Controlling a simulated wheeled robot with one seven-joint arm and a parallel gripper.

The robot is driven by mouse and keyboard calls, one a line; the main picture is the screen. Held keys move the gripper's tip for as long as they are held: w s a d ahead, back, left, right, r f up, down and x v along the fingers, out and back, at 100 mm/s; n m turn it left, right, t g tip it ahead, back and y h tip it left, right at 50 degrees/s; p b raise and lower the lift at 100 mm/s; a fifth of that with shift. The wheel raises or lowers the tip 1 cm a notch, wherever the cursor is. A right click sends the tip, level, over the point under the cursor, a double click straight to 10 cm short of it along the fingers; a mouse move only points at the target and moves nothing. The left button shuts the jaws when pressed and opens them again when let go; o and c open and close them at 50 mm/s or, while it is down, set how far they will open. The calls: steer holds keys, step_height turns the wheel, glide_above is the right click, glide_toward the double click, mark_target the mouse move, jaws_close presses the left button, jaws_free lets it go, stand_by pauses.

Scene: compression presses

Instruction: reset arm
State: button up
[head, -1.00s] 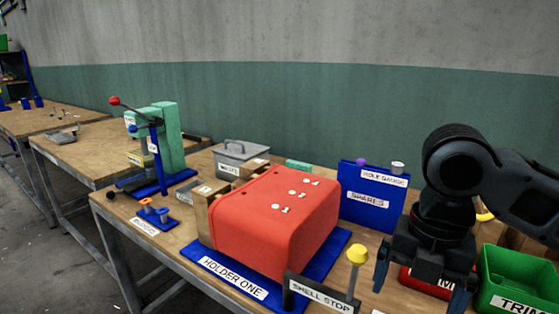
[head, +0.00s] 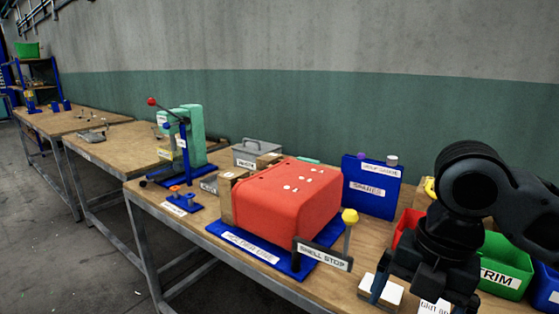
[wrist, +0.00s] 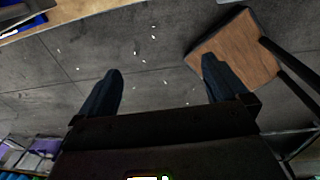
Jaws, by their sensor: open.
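My gripper (head: 420,294) is at the lower right of the head view, in front of the bins at the bench's right side. Its two blue fingers are apart. In the wrist view my gripper (wrist: 158,92) shows spread fingers with nothing between them, over a grey floor with small pale bits. Part of the lower fingers is cut off by the frame edge in the head view. My black arm comes in from the right.
A red shell (head: 287,198) sits on a blue holder (head: 215,232) with a shell stop sign (head: 322,254). A blue gauge board (head: 371,188), green bin (head: 505,262) and teal press (head: 196,135) stand on the bench. The wrist view shows a brown-topped stool (wrist: 236,50).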

steer(key=a+r+m+t+y, duration=0.3)
steer(key=a+m+t+y, duration=0.3)
steer(key=a, duration=0.5)
steer(key=a+r+m+t+y, duration=0.25)
steer(key=a+m+y, duration=0.35)
steer(key=a, duration=0.5)
steer(key=s+d+f+m+t+h, duration=0.7)
steer(key=s+d+f+m+h, duration=0.3)
steer(key=s+d+f+m, duration=0.45)
steer(key=s+d+h, duration=0.1)
steer(key=s+d, duration=0.2)
steer(key=s, duration=0.3)
steer(key=s+d+r+m+h, duration=0.1)
steer(key=s+d, duration=0.2)
steer(key=s, duration=0.3)
steer(key=s+d+m+g+h, duration=0.1)
steer(key=s+d, duration=0.2)
steer(key=s, duration=0.4)
steer(key=shift+d+r, duration=0.3)
steer(key=shift+r, duration=0.05)
